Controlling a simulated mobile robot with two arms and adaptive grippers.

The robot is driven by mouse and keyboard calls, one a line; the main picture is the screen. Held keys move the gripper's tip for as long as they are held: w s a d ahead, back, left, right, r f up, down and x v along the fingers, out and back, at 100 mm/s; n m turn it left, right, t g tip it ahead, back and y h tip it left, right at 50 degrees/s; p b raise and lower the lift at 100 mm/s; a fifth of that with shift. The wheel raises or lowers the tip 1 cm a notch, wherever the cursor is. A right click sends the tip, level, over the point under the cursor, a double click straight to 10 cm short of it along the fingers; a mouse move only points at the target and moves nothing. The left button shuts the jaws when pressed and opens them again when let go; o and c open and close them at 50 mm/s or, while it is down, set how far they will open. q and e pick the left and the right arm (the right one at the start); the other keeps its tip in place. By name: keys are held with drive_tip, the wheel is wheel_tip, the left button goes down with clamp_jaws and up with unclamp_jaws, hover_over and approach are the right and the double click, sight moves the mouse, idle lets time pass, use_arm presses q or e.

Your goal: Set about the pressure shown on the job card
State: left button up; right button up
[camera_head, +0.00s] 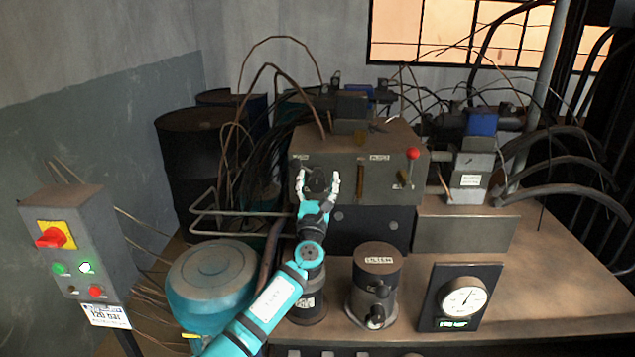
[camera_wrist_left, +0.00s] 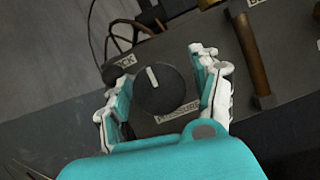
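A round black knob (camera_wrist_left: 160,88) with a white pointer mark sits on the grey machine block, with a label (camera_wrist_left: 178,112) reading "PRESSURE" beside it. The pointer is tilted slightly left of up in the wrist view. My left gripper (camera_head: 320,182) is open, its fingers on either side of the knob, with small gaps showing in the left wrist view (camera_wrist_left: 163,92). A card (camera_head: 106,316) under the control box seems to read "120 bar". A round white gauge (camera_head: 462,298) stands at the right; its needle points up and slightly right. My right gripper is not in view.
The control box (camera_head: 70,245) has a red and yellow switch (camera_head: 52,237) and small buttons. A red-topped lever (camera_head: 412,155) and a brown handle (camera_wrist_left: 250,50) are right of the knob. A dark cylinder (camera_head: 374,285) and a teal tank (camera_head: 212,280) stand in front.

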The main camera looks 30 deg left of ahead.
use_arm(q)
drive_tip(key=c, duration=1)
drive_tip(key=shift+f+n+y+b, duration=0.2)
drive_tip(key=shift+n+y+b, duration=0.1)
drive_tip(key=shift+n+b, duration=0.35)
drive_tip(key=n+g+y+b, duration=0.1)
drive_tip(key=n, duration=0.2)
drive_tip(key=shift+b, duration=0.35)
drive_tip(key=shift+r+n+g+y+b, duration=0.1)
drive_tip(key=shift+n+g+y+b, duration=0.35)
drive_tip(key=shift+n, duration=0.65)
drive_tip(key=shift+n+g+y+b, duration=0.35)
drive_tip(key=shift+n+y+b, duration=0.1)
drive_tip(key=shift+n, duration=0.6)
drive_tip(key=o, duration=1.2)
drive_tip(key=shift+c, duration=0.2)
drive_tip(key=shift+s, duration=0.1)
